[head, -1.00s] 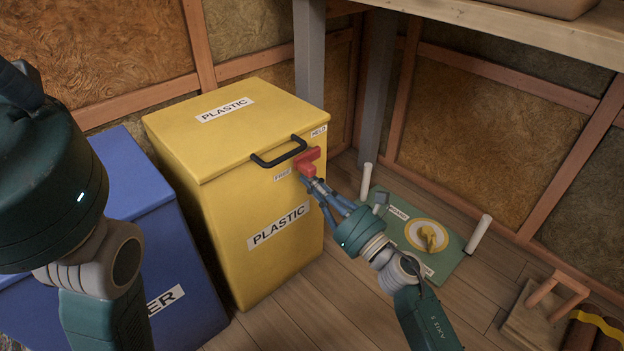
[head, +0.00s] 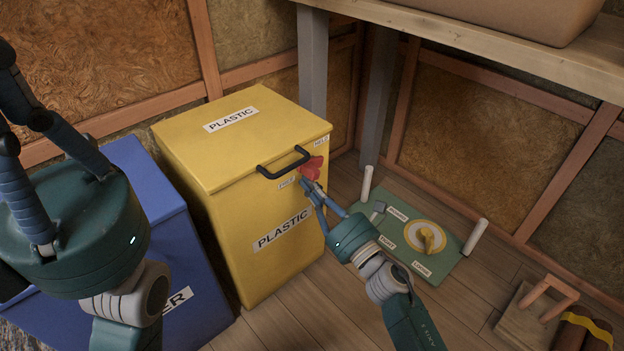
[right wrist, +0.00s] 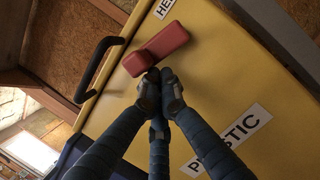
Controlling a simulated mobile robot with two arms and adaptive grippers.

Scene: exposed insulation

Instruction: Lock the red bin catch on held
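The red catch (head: 312,168) is on the front of the yellow plastic bin (head: 285,275), just right of its black handle. It sits tilted between the left label (head: 287,183) and the HELD label (head: 321,141). In the right wrist view the catch (right wrist: 165,42) shows as a long bar with a short block at one end. My right gripper (head: 308,187) has its fingers together, with the tips against or very near the catch's lower side; it also shows in the right wrist view (right wrist: 161,82). My left gripper (head: 25,120) has its fingers spread, empty, above the blue bin.
A blue bin (head: 160,210) stands left of the yellow one. The black handle (head: 283,163) is close beside the catch. A green board (head: 400,215) with a yellow knob lies on the floor at right. A wooden workbench (head: 500,50) overhangs the back right.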

